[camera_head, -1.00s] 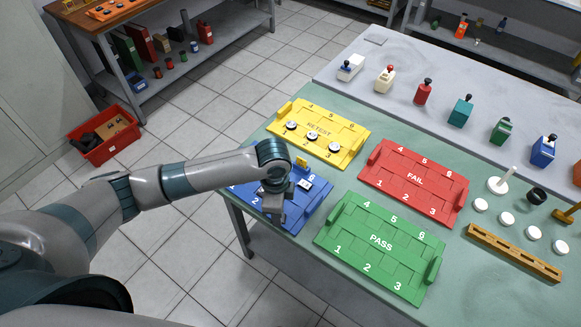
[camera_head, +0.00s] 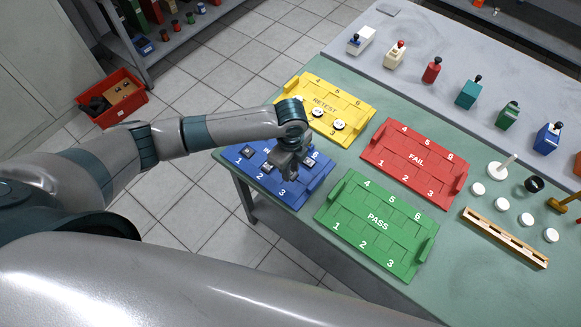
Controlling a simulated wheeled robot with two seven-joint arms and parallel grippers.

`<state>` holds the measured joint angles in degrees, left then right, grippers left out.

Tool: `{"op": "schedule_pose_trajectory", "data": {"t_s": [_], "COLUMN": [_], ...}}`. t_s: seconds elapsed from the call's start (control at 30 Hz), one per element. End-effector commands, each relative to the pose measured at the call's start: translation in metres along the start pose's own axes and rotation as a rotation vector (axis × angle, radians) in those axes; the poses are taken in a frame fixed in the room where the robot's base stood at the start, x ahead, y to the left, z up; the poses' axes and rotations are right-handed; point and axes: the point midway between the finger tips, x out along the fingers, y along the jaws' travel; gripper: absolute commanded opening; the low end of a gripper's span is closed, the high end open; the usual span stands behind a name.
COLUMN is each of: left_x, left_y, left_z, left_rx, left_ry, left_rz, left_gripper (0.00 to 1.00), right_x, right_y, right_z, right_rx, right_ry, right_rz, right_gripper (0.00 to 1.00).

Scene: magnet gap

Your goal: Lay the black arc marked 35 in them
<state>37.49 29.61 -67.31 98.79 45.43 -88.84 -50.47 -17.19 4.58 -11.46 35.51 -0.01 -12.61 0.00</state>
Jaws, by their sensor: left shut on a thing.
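The blue tray (camera_head: 318,181) lies at the table's left corner, with numbered places. My left gripper (camera_head: 284,174) is low over its middle, pointing down and shut on a small dark piece. That piece is mostly hidden by the fingers, and I cannot read a mark on it. Small dark grey pieces lie on the blue tray, one at its left (camera_head: 248,152) and one near place 2 (camera_head: 267,168). I cannot tell which of these is the black arc marked 35. My right gripper is not in view.
The yellow RETEST tray (camera_head: 352,104) behind holds round pale parts. The red FAIL tray (camera_head: 416,173) and green PASS tray (camera_head: 377,238) look empty. A wooden slotted rack (camera_head: 505,238) and white discs (camera_head: 501,205) are at the right. Several coloured stamp-like blocks stand along the back.

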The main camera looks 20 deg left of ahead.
Motion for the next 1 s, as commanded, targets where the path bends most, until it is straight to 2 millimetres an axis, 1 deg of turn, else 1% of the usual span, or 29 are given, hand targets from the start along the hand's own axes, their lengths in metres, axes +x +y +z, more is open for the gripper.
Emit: {"op": "schedule_pose_trajectory", "data": {"t_s": [0.2, 0.3, 1.0], "left_x": [-0.002, 0.007, 0.050], "left_y": [0.000, 0.000, 0.000], "left_z": [0.000, 0.000, 0.000], "left_rx": [0.000, 0.000, 0.000], "left_ry": [-0.001, 0.000, 0.000], "left_rz": [0.002, 0.001, 0.000], "left_gripper": [0.04, 0.04, 0.04], "right_x": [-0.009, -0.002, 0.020], "right_y": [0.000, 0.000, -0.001], "right_z": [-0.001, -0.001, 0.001], "right_rx": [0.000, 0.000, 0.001], "right_ry": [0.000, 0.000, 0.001], "right_rz": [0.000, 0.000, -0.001], "right_gripper": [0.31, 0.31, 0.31]}}
